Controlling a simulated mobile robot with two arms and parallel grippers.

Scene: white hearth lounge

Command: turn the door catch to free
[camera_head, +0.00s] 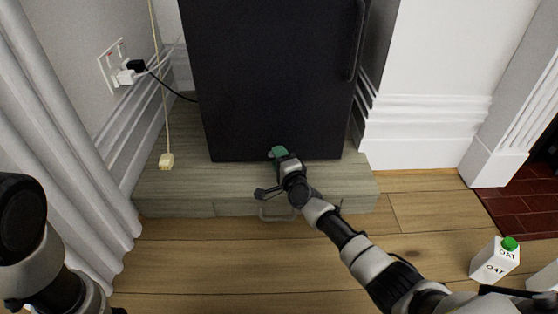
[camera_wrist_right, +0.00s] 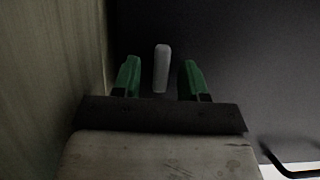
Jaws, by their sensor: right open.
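The door catch (camera_wrist_right: 162,68) shows in the right wrist view as a small pale grey bar against the dark door (camera_wrist_right: 240,60). It looks upright in that view. My right gripper (camera_wrist_right: 160,79) is open, with one green finger on each side of the catch and a visible gap on both sides. Whether the catch lies fully between the fingers in depth, I cannot tell. In the head view my right gripper (camera_head: 279,153) is at the bottom edge of the black door (camera_head: 270,80) and hides the catch. My left arm is at the lower left; its gripper is out of view.
The black cabinet stands on a wooden plinth (camera_head: 180,195) with a small handle on its front. A long door handle (camera_head: 357,40) is at upper right.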

